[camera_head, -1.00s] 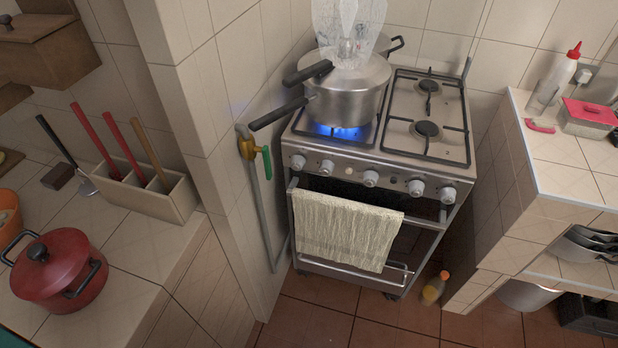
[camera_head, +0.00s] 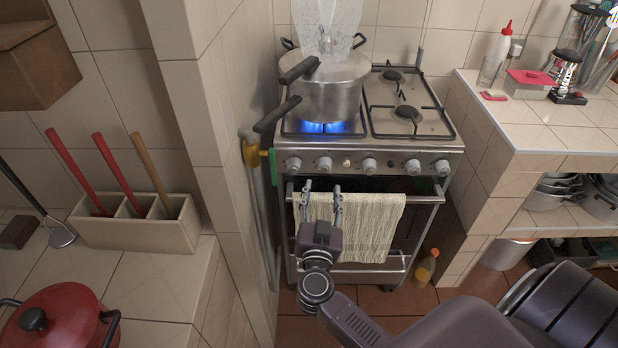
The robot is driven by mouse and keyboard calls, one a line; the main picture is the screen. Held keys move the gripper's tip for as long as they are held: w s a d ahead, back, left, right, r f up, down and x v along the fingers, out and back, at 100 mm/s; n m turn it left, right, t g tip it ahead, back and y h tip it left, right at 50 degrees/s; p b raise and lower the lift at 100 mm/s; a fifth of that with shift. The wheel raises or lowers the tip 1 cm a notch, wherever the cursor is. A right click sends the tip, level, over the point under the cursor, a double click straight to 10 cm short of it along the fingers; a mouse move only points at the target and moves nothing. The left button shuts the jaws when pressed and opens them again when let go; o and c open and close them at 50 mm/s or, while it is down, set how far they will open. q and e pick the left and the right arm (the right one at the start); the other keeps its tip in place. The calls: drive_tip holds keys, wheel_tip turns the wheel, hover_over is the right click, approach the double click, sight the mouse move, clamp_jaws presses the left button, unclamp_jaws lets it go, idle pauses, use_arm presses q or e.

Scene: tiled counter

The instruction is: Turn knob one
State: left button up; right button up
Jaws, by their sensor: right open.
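A row of round silver knobs runs along the front panel (camera_head: 390,163) of the stove. The leftmost knob (camera_head: 293,164) and the one beside it (camera_head: 325,163) are at the left end, with more knobs to the right (camera_head: 369,165). No label tells which is knob one. My right gripper (camera_head: 322,187) is open and empty in front of the stove. Its fingers point up, just below the two left knobs, and overlap the towel in the picture. It appears apart from the knobs. My left gripper is not in view.
A steaming pressure cooker (camera_head: 330,92) stands over a lit blue flame, its handles jutting left. A towel (camera_head: 375,225) hangs on the oven rail. A tiled wall with a green-handled valve (camera_head: 272,166) is close on the left. A bottle (camera_head: 426,268) stands on the floor at right.

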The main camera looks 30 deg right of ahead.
sight(324, 170)
drive_tip(key=x, duration=0.7)
drive_tip(key=shift+f, duration=0.1)
drive_tip(key=shift+s, duration=0.1)
drive_tip(key=c, duration=1.2)
